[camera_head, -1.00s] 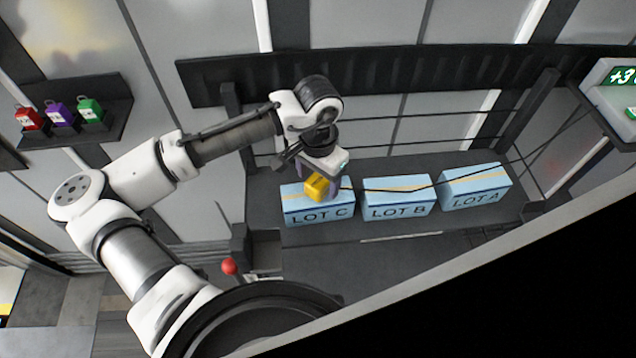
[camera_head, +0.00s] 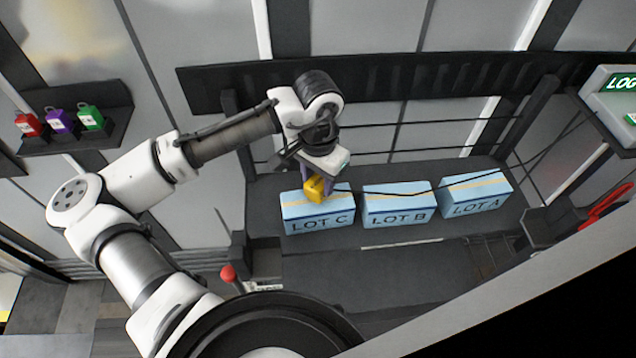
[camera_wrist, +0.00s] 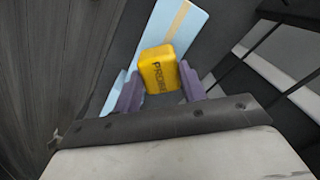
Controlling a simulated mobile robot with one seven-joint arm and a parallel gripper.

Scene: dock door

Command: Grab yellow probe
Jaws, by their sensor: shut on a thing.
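The yellow probe (camera_head: 316,189) is a small yellow block held between the fingers of my gripper (camera_head: 312,183), over the blue box marked LOT C (camera_head: 318,212). In the wrist view the probe (camera_wrist: 160,68) shows dark lettering, and the purple fingers of my gripper (camera_wrist: 160,92) are on either side of it. My gripper is shut on the probe. The LOT C box shows light blue behind it in the wrist view (camera_wrist: 187,30). I cannot tell whether the probe touches the box.
Blue boxes marked LOT B (camera_head: 398,207) and LOT A (camera_head: 476,193) stand to the right on the dark shelf. Red (camera_head: 28,124), purple (camera_head: 60,121) and green (camera_head: 90,118) tagged items sit on a left wall shelf. A red-knobbed lever (camera_head: 228,273) stands lower left.

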